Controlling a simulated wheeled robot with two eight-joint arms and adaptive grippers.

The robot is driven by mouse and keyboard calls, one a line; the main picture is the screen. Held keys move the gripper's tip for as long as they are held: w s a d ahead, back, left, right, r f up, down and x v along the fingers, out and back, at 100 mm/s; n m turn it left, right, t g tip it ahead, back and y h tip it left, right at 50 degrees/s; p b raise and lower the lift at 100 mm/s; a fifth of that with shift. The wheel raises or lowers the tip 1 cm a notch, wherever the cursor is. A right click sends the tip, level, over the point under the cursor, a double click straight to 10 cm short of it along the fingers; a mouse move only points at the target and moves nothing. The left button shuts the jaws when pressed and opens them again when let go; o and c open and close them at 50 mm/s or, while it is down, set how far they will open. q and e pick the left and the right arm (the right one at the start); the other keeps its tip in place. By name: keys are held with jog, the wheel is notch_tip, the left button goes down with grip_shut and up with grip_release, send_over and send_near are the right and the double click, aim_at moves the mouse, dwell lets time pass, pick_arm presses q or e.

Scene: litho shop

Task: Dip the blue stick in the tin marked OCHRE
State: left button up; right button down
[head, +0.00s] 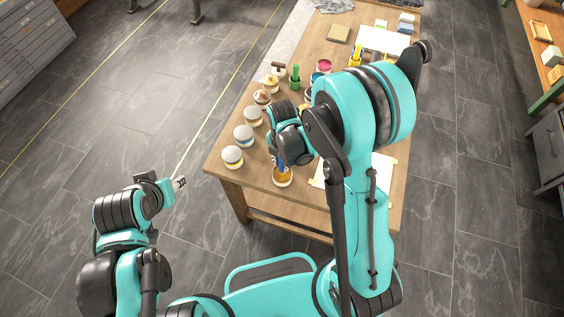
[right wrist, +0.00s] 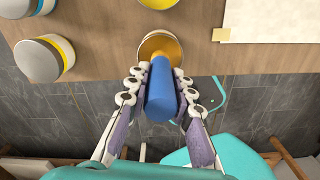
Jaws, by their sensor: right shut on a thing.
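The blue stick (right wrist: 160,92) is held between the fingers of my right gripper (right wrist: 158,98). In the head view the blue stick (head: 282,162) is partly hidden by my gripper (head: 283,158). An open tin of ochre-yellow paint (head: 282,178) stands near the table's front edge, right below the stick. In the right wrist view the stick's far end overlaps the mouth of this tin (right wrist: 146,43); I cannot tell how deep it reaches. No marking is readable on the tin. My left gripper (head: 180,183) is off the table at the left, its fingers too small to judge.
Several closed tins, such as this one (head: 232,157), line the left side of the wooden table (head: 222,172). A green-handled tool (head: 295,77) and a red paint tin (head: 324,66) stand farther back. A pale taped sheet (head: 381,172) lies at the right.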

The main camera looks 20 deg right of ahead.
jog(key=shift+r+p, duration=1.65)
jog(key=shift+r, duration=1.1)
jog(key=shift+f, duration=0.1)
